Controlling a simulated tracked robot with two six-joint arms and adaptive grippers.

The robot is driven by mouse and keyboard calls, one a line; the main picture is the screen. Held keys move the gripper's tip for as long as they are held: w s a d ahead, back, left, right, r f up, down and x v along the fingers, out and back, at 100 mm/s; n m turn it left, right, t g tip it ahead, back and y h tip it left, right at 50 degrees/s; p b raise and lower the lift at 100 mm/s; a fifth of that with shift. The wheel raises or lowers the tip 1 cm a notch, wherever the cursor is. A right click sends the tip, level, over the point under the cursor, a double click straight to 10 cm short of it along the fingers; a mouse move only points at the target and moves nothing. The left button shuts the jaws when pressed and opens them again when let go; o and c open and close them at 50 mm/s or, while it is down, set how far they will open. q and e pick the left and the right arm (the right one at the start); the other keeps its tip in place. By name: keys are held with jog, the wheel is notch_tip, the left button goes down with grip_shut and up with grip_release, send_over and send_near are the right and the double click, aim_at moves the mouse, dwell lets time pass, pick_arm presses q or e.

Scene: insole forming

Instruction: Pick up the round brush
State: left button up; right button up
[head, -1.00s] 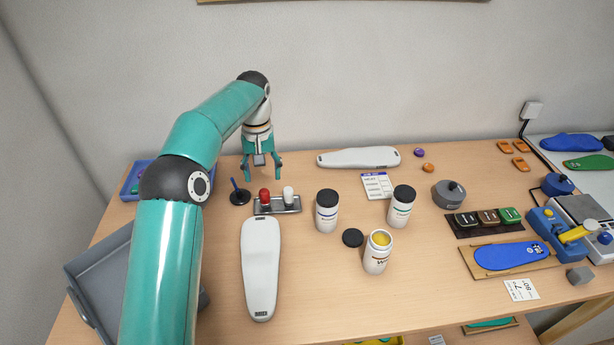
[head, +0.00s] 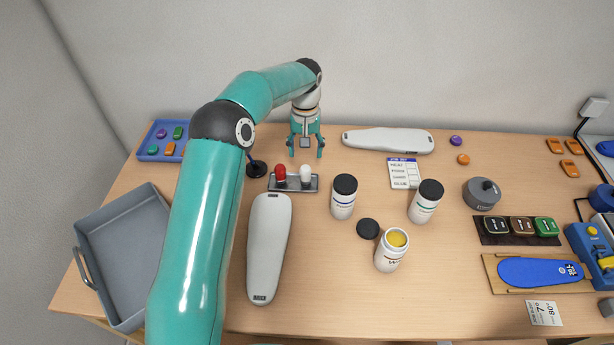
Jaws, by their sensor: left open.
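No thing here is plainly marked as the round brush. Another is a small black round base (head: 257,169) with an upright stem, mostly hidden behind my left arm. My left gripper (head: 305,154) is open and empty, pointing down behind a metal tray (head: 314,186) with a red-topped (head: 281,176) and a white-topped piece (head: 306,174). It is apart from both candidates. My right gripper is not in view.
Two white-capped-dark jars (head: 343,197) (head: 425,202), an open jar (head: 391,250) and its black lid (head: 368,229) stand mid-table. Pale lasts lie at front (head: 268,250) and back (head: 388,141). A grey tray (head: 147,207) is at left. The front middle table is clear.

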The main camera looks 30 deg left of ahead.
aim_at(306, 167)
pick_arm(q)
notch_tip(306, 167, down, 3)
jog(key=shift+f, duration=0.1)
jog(key=f, duration=0.4)
jog(key=shift+s+d+f, duration=0.15)
jog(key=shift+s+d, duration=0.15)
jog(key=shift+s, duration=0.1)
jog(key=shift+f, duration=0.45)
grip_shut()
jog(key=shift+w, duration=0.1)
jog(key=shift+r, duration=0.2)
